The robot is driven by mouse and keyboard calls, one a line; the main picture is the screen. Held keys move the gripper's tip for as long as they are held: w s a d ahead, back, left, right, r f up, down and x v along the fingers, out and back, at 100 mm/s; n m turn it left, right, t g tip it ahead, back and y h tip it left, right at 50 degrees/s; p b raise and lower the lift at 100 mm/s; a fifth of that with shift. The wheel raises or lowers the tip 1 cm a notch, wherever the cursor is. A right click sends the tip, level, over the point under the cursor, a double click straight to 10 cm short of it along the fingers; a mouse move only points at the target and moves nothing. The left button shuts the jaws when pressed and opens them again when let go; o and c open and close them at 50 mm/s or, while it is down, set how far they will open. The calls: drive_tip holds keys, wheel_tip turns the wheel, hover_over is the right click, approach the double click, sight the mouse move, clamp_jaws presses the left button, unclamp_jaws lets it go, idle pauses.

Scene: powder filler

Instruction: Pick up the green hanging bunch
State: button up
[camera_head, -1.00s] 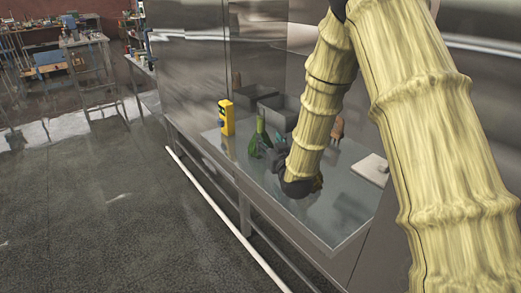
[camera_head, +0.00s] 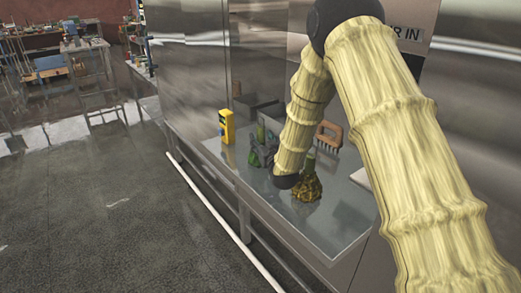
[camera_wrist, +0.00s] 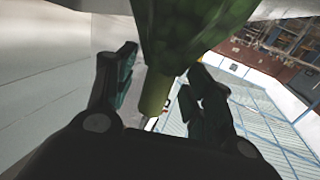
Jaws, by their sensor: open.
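The green bunch (camera_wrist: 190,35) fills the top middle of the wrist view, with its paler stalk (camera_wrist: 155,92) pointing down between the fingers of my gripper (camera_wrist: 160,88). The fingers stand apart on either side of the stalk, with gaps visible, so my gripper is open. In the head view, my gripper (camera_head: 260,157) is at the green bunch (camera_head: 262,134) near the back left of the grey table. My forearm and the gripper hide much of the bunch there, and contact with it is not clear.
A yellow box (camera_head: 226,127) stands left on the table (camera_head: 345,212). A brownish-yellow bunch (camera_head: 308,184) lies close right of my wrist. A wooden-handled brush (camera_head: 329,136) stands behind it. Metal walls rise behind; the front right of the table is clear.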

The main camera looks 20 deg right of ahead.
drive_tip(key=shift+w, duration=0.75)
clamp_jaws()
drive_tip(key=shift+r, duration=0.1)
